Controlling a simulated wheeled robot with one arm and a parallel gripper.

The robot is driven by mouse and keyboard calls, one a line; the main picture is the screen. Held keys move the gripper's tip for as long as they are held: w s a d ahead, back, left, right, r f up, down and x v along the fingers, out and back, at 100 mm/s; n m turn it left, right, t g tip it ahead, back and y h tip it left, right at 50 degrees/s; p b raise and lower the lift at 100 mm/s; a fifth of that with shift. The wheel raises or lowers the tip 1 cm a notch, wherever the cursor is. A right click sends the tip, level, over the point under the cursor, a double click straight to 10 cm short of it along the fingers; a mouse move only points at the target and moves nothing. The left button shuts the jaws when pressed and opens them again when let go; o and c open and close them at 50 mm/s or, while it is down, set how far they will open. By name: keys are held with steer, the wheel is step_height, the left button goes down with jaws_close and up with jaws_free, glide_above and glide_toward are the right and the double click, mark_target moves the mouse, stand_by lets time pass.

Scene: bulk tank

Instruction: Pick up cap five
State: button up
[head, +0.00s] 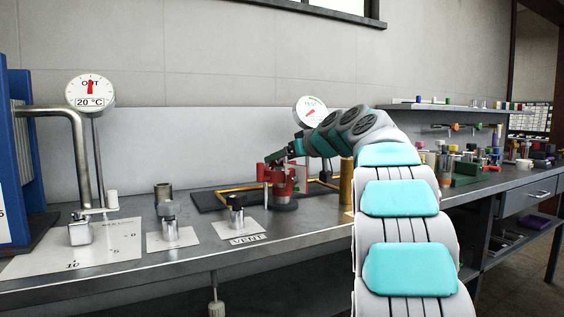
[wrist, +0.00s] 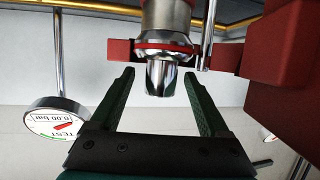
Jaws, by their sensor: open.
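My gripper (wrist: 160,74) is open, its two dark green fingers reaching up the wrist view. A shiny metal piece with a red ring (wrist: 165,45) stands at the fingertips, its narrower bright end (wrist: 162,80) between the fingers. I see no gap closed on either side and no number on it, so I cannot tell whether it is cap five. In the head view my gripper (head: 281,156) is small and dark, just above a red fixture (head: 272,175) on the bench; the metal piece is not clear there.
Red blocks (wrist: 275,60) stand close on the right in the wrist view. A test gauge (head: 311,111) is behind my gripper, and a brass cylinder (head: 346,182) is to the right. Valves stand on the left of the metal bench (head: 180,262). Several coloured parts crowd the bench at right.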

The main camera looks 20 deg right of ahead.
steer(key=shift+w+f, duration=0.1)
steer(key=shift+w, duration=0.1)
jaws_close()
stand_by(0.6)
